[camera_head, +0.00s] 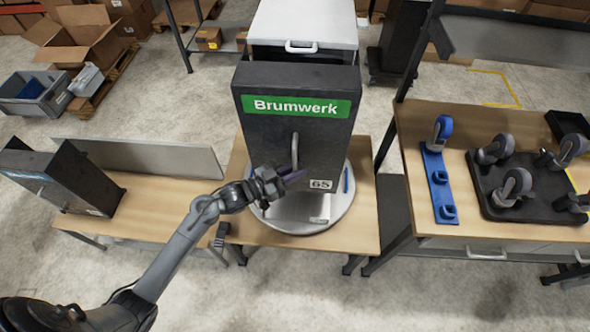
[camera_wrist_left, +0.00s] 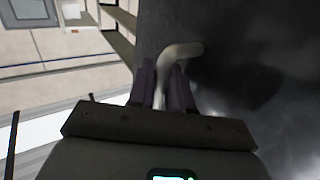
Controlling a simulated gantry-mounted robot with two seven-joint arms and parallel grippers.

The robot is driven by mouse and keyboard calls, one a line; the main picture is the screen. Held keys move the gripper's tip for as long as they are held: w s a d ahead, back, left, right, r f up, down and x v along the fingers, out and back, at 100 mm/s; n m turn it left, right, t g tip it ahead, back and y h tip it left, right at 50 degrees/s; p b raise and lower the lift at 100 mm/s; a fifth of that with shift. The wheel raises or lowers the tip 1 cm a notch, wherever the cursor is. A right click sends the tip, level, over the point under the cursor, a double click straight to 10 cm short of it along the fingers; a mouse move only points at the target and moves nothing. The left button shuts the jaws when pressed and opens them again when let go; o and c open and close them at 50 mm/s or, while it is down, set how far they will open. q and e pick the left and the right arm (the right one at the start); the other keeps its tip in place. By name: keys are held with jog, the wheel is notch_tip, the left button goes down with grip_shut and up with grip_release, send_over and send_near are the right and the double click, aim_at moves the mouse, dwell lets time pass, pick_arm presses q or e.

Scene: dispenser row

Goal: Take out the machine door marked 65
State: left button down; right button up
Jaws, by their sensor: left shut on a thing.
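The dark machine door (camera_head: 265,135) carries a green Brumwerk label (camera_head: 296,106) and a white 65 tag (camera_head: 320,184). It stands upright over a round light-grey plate (camera_head: 338,212) on the middle table. A light-grey handle (camera_head: 294,150) sits on its front. My left gripper (camera_head: 289,176) is at the lower end of this handle. In the left wrist view, its purple-grey fingers (camera_wrist_left: 166,85) are shut on the bent handle (camera_wrist_left: 182,50), one on each side. The dark surface (camera_wrist_left: 250,60) fills the right of that view. My right gripper is out of view.
A dark unit (camera_head: 65,175) stands on the left table. The right table holds a blue rack (camera_head: 438,185) and a black tray (camera_head: 482,190) with several casters. A white-topped unit (camera_head: 305,22) stands behind the door. Floor in front is clear.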

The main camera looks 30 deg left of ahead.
aim_at(295, 163)
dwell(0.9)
pick_arm(q)
jog(key=shift+r, duration=0.3)
jog(key=shift+r+p, duration=0.75)
jog(key=shift+p, duration=0.1)
jog(key=shift+r+p, duration=0.7)
jog(key=shift+r, duration=0.3)
